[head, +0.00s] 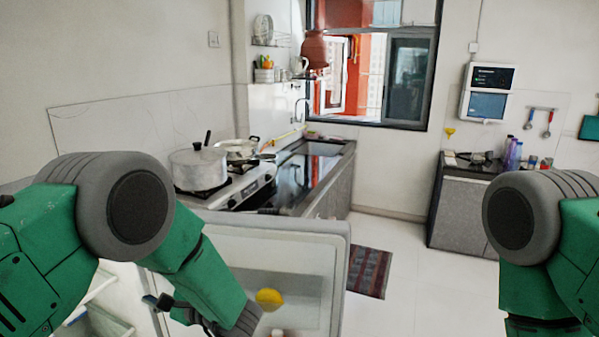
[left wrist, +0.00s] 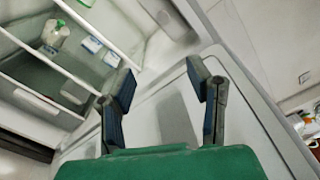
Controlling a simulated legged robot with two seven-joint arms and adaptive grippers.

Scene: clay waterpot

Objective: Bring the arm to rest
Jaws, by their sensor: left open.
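My left arm comes in from the left of the head view, bent down in front of an open fridge door. Part of my left gripper (head: 182,312) shows low in the head view, partly cut off by the bottom edge. In the left wrist view my left gripper (left wrist: 162,84) is open, with nothing between its two dark fingers. The fingers point toward the fridge shelves and door. My right arm shows at the right edge of the head view, hanging down; its gripper is out of view.
The open fridge door (head: 318,242) stands close to my left arm; fridge shelves (left wrist: 62,68) lie beyond the fingers. A lidded pot (head: 198,170) sits on the stove. A reddish-brown clay pot (head: 315,52) is by the window. Floor right of the striped mat (head: 369,272) is clear.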

